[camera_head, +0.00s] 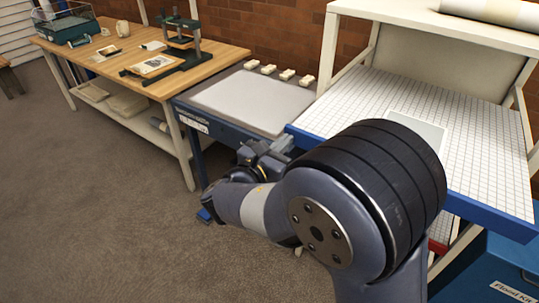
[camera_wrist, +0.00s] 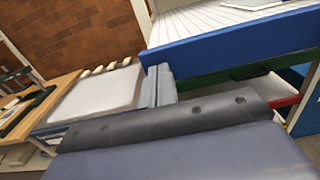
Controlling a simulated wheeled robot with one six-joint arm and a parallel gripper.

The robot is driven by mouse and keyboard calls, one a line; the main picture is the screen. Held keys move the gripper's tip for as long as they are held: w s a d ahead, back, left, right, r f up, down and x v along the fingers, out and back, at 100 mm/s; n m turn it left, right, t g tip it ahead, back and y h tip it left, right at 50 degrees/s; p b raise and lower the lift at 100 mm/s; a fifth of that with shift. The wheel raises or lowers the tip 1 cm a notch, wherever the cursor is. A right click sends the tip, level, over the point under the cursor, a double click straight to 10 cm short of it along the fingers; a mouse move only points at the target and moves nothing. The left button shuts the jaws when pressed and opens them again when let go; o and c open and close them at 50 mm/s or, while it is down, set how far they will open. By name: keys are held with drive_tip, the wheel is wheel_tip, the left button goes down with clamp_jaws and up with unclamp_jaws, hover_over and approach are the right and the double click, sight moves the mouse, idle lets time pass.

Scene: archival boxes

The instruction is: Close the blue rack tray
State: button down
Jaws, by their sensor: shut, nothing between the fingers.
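The blue rack tray (camera_head: 488,215) has a blue front edge and a white gridded surface. It sticks out of the rack toward me, and my arm hides the middle of its front edge. In the wrist view its blue front (camera_wrist: 225,47) fills the upper right. My gripper (camera_head: 283,143) is shut and empty, close to the left end of the blue front. In the wrist view the shut fingers (camera_wrist: 158,80) are side by side at the tray's left front corner. I cannot tell whether they touch it.
A pale sheet (camera_head: 415,128) lies on the tray. Below it, a green edge (camera_wrist: 215,76) and a red bar (camera_wrist: 286,102) show. A grey-topped table (camera_head: 250,100) with small blocks stands left, then a wooden workbench (camera_head: 130,60). A blue box (camera_head: 490,275) sits lower right. Floor at left is clear.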

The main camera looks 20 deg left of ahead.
sight(329, 97)
drive_tip(key=b+x, duration=0.1)
drive_tip(key=x, duration=2.2)
drive_tip(key=shift+w+d+f, duration=0.15)
drive_tip(key=shift+w, duration=0.45)
drive_tip(key=shift+w+d+r, duration=0.1)
drive_tip(key=shift+r, duration=0.25)
